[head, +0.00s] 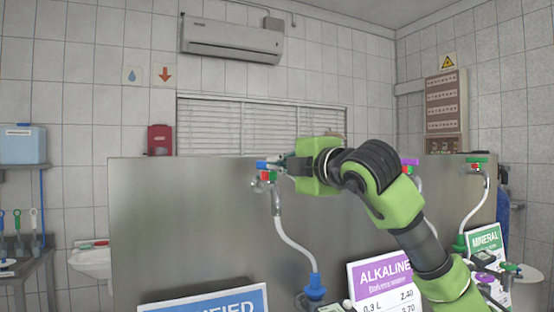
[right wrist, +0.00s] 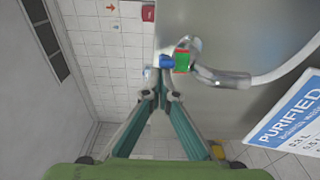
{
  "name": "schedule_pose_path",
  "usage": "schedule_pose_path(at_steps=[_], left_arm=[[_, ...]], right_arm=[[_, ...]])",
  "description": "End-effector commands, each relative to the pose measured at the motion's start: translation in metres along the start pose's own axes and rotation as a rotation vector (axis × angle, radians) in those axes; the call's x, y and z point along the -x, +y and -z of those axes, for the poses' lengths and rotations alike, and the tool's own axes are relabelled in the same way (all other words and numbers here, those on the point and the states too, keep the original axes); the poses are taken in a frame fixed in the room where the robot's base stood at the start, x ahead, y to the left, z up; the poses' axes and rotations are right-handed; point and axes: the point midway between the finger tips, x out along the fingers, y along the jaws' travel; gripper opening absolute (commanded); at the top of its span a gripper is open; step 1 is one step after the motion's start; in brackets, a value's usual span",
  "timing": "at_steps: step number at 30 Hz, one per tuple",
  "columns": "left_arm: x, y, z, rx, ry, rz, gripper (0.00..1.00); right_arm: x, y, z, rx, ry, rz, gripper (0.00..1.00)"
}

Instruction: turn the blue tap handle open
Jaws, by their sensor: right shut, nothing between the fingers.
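The blue tap handle (head: 262,165) sits on top of a metal tap with red and green parts, at the upper edge of the steel panel. In the right wrist view the blue handle (right wrist: 167,61) is just beyond my fingertips, beside the green and red part (right wrist: 182,61). My right gripper (head: 282,162) comes in from the right, at the tap's right side. Its fingers (right wrist: 160,97) are shut and empty. I cannot tell whether the fingertips touch the handle. My left gripper is not in view.
The steel panel (head: 190,220) stands under the tap, with a white hose (head: 295,250) hanging down. A blue PURIFIED sign (head: 215,303) and a purple ALKALINE sign (head: 380,280) stand low in front. A purple tap handle (head: 410,162) is behind my right arm.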

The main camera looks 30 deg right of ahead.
Motion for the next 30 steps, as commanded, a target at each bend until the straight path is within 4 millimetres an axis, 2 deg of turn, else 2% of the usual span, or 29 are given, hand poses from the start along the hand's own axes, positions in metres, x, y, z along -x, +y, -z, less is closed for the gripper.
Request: schedule_pose_path(at_steps=[11, 30], left_arm=[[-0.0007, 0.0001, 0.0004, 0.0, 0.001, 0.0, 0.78], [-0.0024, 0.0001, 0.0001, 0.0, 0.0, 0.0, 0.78]], right_arm=[[0.0, -0.0008, -0.0004, -0.002, 0.009, 0.001, 0.0], [0.0016, -0.0008, -0.006, 0.0, 0.12, 0.001, 0.0]])
